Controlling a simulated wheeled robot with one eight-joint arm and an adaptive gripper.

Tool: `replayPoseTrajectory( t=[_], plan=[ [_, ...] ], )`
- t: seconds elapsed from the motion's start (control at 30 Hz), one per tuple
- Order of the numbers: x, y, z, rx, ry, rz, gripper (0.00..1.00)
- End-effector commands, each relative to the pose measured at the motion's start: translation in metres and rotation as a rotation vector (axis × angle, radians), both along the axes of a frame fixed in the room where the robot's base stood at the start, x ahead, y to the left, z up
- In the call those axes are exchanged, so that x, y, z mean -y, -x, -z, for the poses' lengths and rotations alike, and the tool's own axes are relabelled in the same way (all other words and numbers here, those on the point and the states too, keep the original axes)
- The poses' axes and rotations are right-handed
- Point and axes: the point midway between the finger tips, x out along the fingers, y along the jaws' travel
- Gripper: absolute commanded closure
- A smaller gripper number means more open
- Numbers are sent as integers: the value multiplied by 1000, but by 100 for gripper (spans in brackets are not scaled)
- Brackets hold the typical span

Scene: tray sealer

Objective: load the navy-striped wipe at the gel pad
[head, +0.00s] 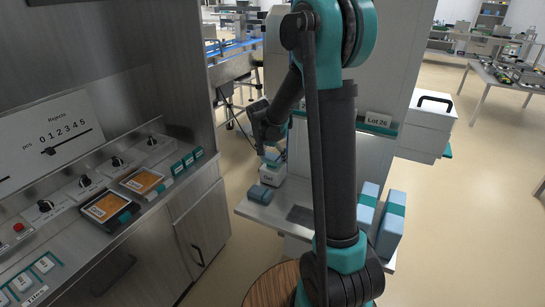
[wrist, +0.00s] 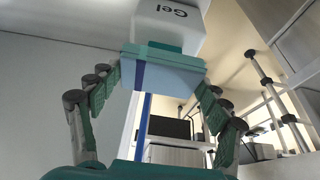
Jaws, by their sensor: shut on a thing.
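My gripper (wrist: 160,100) is shut on a light-blue wipe pack (wrist: 168,78) with a teal edge. A navy stripe (wrist: 138,76) shows near its left end in the wrist view. The pack sits across between the two fingers. In the head view the held pack (head: 272,158) is small and partly hidden by my gripper. It is right by the top of the white block labelled Gel (head: 269,177), which also shows upside down in the wrist view (wrist: 170,20). I cannot tell whether pack and block touch.
Taller blue packs with teal bands (head: 390,226) stand at the shelf's right. A control counter with orange-filled trays (head: 108,206) is at left. My arm hides the shelf's middle.

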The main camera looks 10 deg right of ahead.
Motion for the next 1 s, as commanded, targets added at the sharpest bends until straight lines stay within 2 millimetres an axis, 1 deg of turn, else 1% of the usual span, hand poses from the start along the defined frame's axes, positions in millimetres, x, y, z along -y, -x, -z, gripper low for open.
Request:
replayPoseTrajectory(
  t=[0.37,1.0],
  plan=[
    [0,0,-2,0,0,0,46],
    [0,0,-47,0,0,0,46]
  ],
)
